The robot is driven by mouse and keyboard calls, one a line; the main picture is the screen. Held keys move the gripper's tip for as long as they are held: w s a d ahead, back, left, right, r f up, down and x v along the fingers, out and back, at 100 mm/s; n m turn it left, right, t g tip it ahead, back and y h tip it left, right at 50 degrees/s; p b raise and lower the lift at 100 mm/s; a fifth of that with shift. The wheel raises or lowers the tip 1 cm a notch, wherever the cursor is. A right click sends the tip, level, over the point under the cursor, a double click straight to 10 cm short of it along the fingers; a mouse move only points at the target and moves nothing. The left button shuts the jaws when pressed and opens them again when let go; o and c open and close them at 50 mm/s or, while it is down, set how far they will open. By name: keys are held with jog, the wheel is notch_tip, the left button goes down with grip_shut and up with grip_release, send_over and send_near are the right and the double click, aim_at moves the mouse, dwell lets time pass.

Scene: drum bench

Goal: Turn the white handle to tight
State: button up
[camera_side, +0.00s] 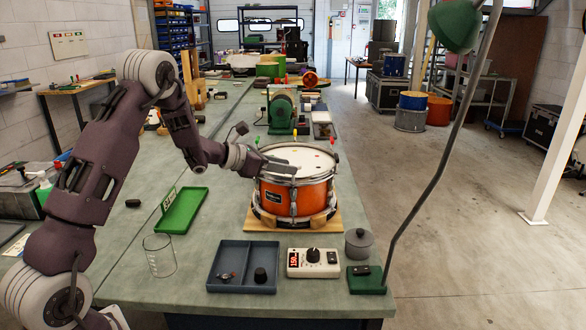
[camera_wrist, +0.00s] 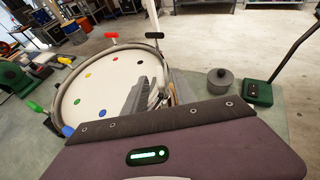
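The orange drum (camera_side: 296,197) stands on a wooden base with its white head facing up; the head also shows in the wrist view (camera_wrist: 105,85). Coloured handles ring its rim: red (camera_wrist: 114,35), black (camera_wrist: 154,35), yellow (camera_wrist: 64,60), green (camera_wrist: 34,106) and blue (camera_wrist: 67,130). I cannot make out a white handle in either view; my gripper covers part of the near rim. My gripper (camera_side: 290,167) is low over the drum's near-left rim, and its grey fingers (camera_wrist: 148,95) reach over the rim in the wrist view. Whether they are open, or touch anything, is unclear.
A green tray (camera_side: 181,210), a glass beaker (camera_side: 160,255), a grey divided tray (camera_side: 243,267), a control box with red display (camera_side: 313,263) and a lidded grey pot (camera_side: 359,243) stand around the drum. A lamp arm (camera_side: 430,185) rises at the right. A green machine (camera_side: 281,112) stands behind.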

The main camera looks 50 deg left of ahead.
jog(key=x, duration=0.3)
jog(key=shift+w, duration=0.2)
grip_shut()
jog(key=m+g+h, duration=0.1)
jog(key=m+h, duration=0.2)
jog(key=shift+d+r+m+g+h, duration=0.1)
jog(key=shift+m+g+h, duration=0.8)
jog(key=shift+m+h, duration=0.4)
grip_release()
